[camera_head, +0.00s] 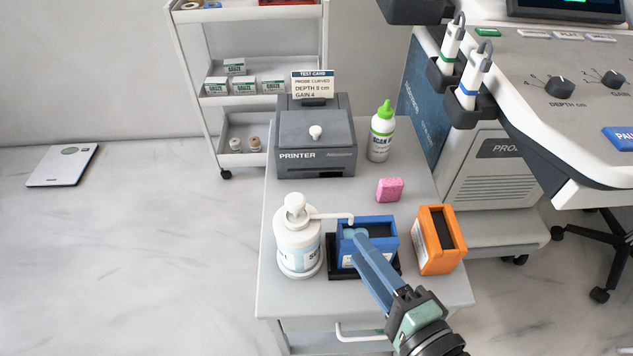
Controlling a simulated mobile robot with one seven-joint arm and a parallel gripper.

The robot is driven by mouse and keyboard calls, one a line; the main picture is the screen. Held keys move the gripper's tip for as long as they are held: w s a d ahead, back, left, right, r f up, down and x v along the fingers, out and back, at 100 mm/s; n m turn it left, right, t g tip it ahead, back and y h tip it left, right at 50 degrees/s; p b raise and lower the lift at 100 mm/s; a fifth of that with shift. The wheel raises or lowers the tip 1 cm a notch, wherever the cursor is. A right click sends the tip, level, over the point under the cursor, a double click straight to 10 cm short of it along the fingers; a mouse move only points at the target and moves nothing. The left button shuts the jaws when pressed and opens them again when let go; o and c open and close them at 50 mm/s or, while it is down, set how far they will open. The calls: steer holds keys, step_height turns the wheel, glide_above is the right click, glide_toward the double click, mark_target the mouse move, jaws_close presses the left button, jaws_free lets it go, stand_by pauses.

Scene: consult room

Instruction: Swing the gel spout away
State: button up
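A white pump bottle (298,249) stands at the front left of the small grey table. Its thin white spout (331,216) points right, and its tip is over the back left edge of a blue box (381,223) with a dark slot. The blue box stands on a black tray (335,271). My gripper (354,234) reaches in from the lower right. Its blue fingers lie together with no visible gap, and their tips are just below the spout tip in the picture. I cannot tell whether they touch the spout. The fingers hide part of the blue box.
An orange box (423,250) stands right of the blue box. A pink block (389,189), a green-capped bottle (381,138) and a grey printer (314,142) with a card are behind. The ultrasound console (540,70) is at right, a shelf cart (200,90) at back left.

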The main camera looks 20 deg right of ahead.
steer(key=b+x, duration=0.1)
steer(key=x, duration=1.1)
steer(key=shift+w, duration=0.35)
jaws_close()
stand_by(0.9)
